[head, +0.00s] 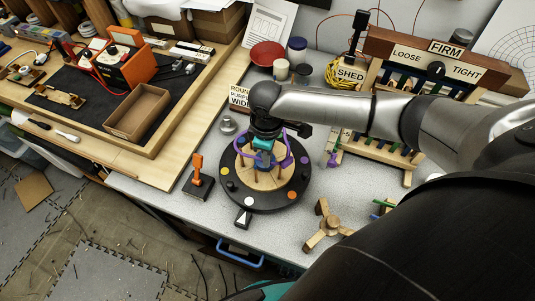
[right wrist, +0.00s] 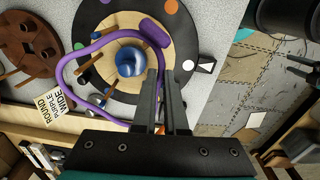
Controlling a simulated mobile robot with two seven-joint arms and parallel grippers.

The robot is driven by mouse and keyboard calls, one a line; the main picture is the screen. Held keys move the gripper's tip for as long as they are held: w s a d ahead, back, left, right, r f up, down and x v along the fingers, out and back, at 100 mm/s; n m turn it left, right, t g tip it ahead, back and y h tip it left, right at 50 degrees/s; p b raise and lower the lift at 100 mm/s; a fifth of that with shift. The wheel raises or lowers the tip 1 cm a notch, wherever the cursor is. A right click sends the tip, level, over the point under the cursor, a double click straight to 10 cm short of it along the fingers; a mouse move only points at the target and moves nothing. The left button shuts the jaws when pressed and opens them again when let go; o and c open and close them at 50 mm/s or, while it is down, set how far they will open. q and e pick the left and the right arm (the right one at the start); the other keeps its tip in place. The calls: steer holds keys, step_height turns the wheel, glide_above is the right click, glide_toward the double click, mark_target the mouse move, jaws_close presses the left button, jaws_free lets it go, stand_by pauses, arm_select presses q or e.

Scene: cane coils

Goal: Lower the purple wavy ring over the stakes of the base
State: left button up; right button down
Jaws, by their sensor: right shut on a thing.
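The base is a black disc (head: 237,195) with coloured dots and a pale wooden top (head: 246,176) carrying upright stakes; it also shows in the right wrist view (right wrist: 97,72). A blue ball (right wrist: 130,62) shows over the middle of its top. My right gripper (head: 264,152) is above the base, fingers pointing down. Its fingers (right wrist: 166,105) are shut on the purple wavy ring (head: 287,152), also in the right wrist view (right wrist: 62,75). The ring surrounds part of the stake area and extends past it on one side. Its exact height over the stake tips is unclear. My left gripper is not visible.
An orange-handled tool (head: 197,176) stands left of the base, and a white-arrow block (head: 243,217) at its front. A three-armed wooden piece (head: 327,226) lies front right. A sign (head: 240,97) and a wooden rack (head: 380,158) stand behind. A brown pegged disc (right wrist: 30,48) is nearby.

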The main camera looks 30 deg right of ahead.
stand_by(0.4)
steer(key=shift+p, duration=0.45)
steer(key=shift+p, duration=0.85)
stand_by(0.8)
steer(key=shift+f+b, duration=1.35)
steer(key=shift+f, duration=1)
steer(key=c, duration=0.9)
jaws_free()
steer(key=shift+r, duration=0.2)
steer(key=r, duration=1)
steer(key=r+p, duration=0.1)
steer(key=r, duration=0.4)
steer(key=shift+s+a, duration=0.2)
steer(key=shift+s, duration=0.05)
